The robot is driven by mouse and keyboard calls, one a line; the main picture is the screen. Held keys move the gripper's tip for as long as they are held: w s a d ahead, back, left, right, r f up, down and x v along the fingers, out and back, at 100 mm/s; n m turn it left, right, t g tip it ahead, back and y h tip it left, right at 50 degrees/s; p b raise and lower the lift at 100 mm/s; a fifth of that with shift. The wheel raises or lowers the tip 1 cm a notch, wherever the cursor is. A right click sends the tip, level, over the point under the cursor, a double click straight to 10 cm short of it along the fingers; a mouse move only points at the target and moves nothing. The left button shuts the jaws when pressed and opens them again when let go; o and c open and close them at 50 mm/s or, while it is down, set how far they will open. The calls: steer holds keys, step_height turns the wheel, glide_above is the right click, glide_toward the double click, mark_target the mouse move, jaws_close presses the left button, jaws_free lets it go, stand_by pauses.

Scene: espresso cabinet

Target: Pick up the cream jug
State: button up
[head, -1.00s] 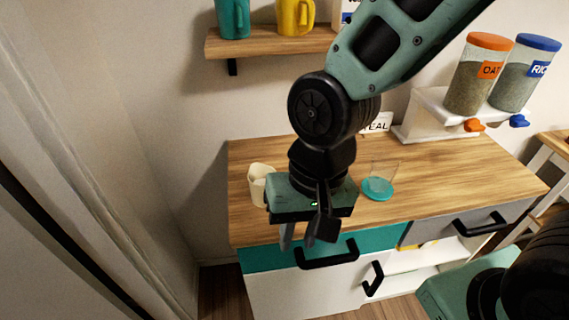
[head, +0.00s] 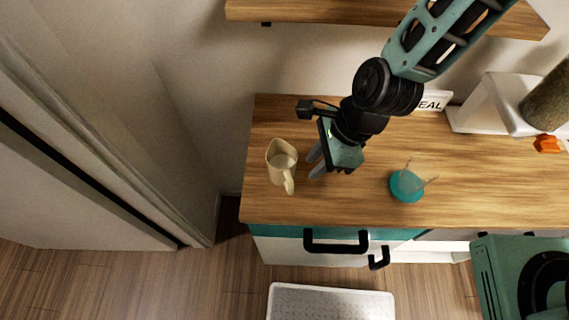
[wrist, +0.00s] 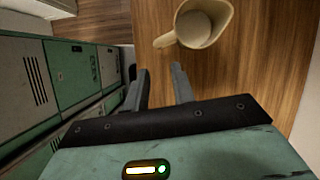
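The cream jug (head: 281,166) stands upright near the left end of the wooden worktop, its handle facing the front edge. It also shows at the top of the wrist view (wrist: 206,22), where its handle points left toward the fingers. My gripper (head: 312,166) is just right of the jug, its fingers pointing left toward it. In the wrist view my gripper (wrist: 160,70) has its two fingers apart with nothing between them. The fingers appear clear of the jug.
A teal round-based clear container (head: 407,187) stands right of my gripper. A white dispenser stand (head: 495,105) and a sign (head: 432,101) are at the back right. A wooden shelf (head: 330,12) hangs above. Black drawer handles (head: 336,243) line the front; a pale mat (head: 331,302) lies on the floor.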

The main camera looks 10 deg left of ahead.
mark_target(291, 189)
steer(key=p+x, duration=0.2)
steer(key=x, duration=0.3)
steer(key=p+x, duration=0.2)
steer(key=x, duration=0.3)
steer(key=shift+s+a+f, duration=0.25)
steer(key=shift+a+f, duration=0.05)
steer(key=shift+a, duration=0.05)
steer(key=shift+a+f, duration=0.25)
steer(key=shift+f, duration=0.45)
jaws_close()
